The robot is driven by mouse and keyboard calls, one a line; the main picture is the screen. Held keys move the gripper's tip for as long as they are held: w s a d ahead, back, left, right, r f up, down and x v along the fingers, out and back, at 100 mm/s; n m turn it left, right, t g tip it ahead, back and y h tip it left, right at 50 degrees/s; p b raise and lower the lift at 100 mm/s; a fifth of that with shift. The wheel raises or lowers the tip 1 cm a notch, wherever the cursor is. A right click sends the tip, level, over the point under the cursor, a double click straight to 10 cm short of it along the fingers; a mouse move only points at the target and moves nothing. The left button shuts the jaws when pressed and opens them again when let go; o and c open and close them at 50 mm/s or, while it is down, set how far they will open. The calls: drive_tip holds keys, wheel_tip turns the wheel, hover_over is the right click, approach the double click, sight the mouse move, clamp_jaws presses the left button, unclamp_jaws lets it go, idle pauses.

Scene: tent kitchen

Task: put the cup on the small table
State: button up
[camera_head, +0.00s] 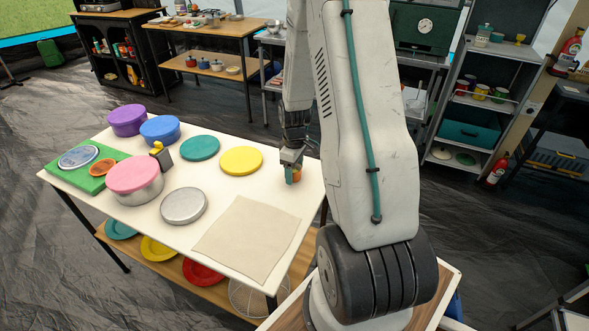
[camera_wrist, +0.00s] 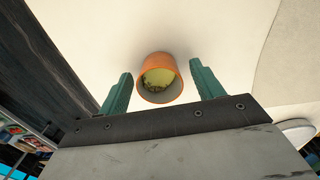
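My gripper is open. In the head view my gripper (camera_head: 291,172) is low over the right part of the white table (camera_head: 226,192), and the cup (camera_head: 298,174) shows only partly beside the fingers. I cannot tell from these frames which table is the small one.
A beige cloth (camera_head: 247,239) lies at the table's front right. Teal (camera_head: 200,148) and yellow (camera_head: 241,160) lids, a grey round lid (camera_head: 184,206), a pink-lidded pot (camera_head: 134,180) and a green board (camera_head: 82,166) lie to the left. A wooden table (camera_head: 205,27) and grey shelves (camera_head: 478,97) stand behind.

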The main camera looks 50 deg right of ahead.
wheel_tip(320, 180, up, 12)
drive_tip(key=s+a+r, duration=0.2)
drive_tip(key=a+r, duration=0.7)
drive_tip(key=s+a+r+m, duration=0.2)
drive_tip(key=s+a+r, duration=0.3)
drive_tip(key=s+a, duration=0.3)
drive_tip(key=s+a+r+m+t, duration=0.1)
drive_tip(key=s+a+r, duration=0.4)
drive_tip(key=s+a, duration=0.4)
drive_tip(key=shift+s+a+r+m, duration=0.2)
drive_tip(key=shift+s+r+m, duration=0.2)
drive_tip(key=shift+s, duration=0.5)
